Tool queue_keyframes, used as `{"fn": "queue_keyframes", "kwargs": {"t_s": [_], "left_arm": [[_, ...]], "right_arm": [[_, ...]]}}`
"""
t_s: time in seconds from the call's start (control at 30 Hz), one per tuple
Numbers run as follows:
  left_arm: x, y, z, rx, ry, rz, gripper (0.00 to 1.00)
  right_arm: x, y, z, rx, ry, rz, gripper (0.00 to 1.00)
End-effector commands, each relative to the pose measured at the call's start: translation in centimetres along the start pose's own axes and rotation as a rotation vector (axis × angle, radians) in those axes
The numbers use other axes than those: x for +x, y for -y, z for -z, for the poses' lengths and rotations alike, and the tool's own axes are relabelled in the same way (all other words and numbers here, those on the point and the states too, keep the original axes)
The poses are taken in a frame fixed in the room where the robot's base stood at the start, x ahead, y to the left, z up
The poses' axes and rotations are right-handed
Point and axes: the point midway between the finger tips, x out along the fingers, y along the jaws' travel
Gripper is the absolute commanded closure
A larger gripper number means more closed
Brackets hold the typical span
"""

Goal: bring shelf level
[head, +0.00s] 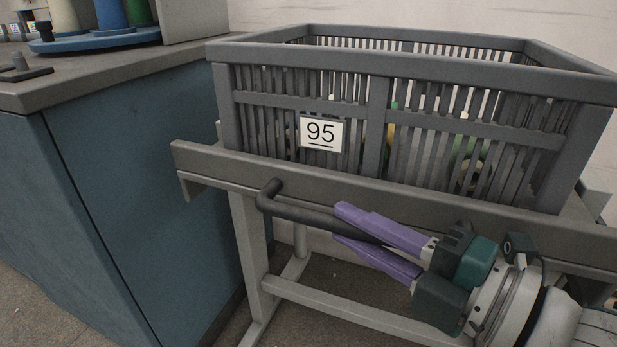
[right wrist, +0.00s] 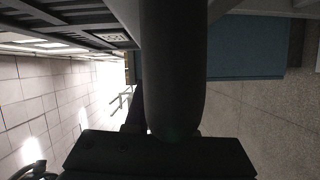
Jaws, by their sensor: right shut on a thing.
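The grey shelf (head: 200,160) is a flat ledge on a grey leg frame. Its front edge runs down to the right in the head view; I cannot tell from this how level it is. A dark bent handle bar (head: 288,210) sticks out under its front edge. My right gripper (head: 342,222), with purple fingers, is shut around this bar, one finger above and one below. The bar (right wrist: 172,60) fills the middle of the right wrist view and hides much behind it. My left gripper is not in view.
A blue cabinet (head: 130,190) with a grey top stands close at left, bearing a blue turntable (head: 95,40) with cones. Floor shows below the shelf.

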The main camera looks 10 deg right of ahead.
Motion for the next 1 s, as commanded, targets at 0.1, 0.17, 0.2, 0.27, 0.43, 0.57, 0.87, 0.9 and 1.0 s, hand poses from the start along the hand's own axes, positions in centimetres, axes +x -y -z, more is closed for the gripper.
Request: {"fn": "queue_keyframes", "kwargs": {"t_s": [0.1, 0.17, 0.2, 0.27, 0.43, 0.57, 0.87, 0.9, 1.0], "left_arm": [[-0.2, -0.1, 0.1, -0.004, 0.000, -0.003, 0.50], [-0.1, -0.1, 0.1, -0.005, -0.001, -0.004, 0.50], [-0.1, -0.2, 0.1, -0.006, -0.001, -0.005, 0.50], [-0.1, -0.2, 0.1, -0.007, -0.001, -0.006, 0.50], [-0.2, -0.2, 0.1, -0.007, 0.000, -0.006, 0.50], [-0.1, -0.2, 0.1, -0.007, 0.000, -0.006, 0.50], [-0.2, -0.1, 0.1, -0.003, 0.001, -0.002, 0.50], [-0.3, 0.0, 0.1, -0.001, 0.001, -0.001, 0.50], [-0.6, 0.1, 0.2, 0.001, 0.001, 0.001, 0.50]], "right_arm": [[0.1, -0.7, 0.0, -0.005, -0.004, -0.014, 1.00], [0.1, -0.8, 0.0, -0.005, -0.004, -0.016, 1.00], [0.2, -0.8, 0.0, -0.005, -0.005, -0.017, 1.00], [0.2, -0.8, 0.0, -0.006, -0.005, -0.019, 1.00], [0.2, -0.9, 0.0, -0.006, -0.005, -0.020, 0.65], [0.1, -0.7, 0.0, -0.005, -0.004, -0.016, 0.51], [-0.1, -0.5, 0.0, -0.003, -0.002, -0.009, 0.48], [-0.3, -0.5, 0.0, -0.003, -0.002, -0.008, 0.48], [-1.6, -0.5, 0.0, -0.002, 0.000, -0.006, 0.48]]}}
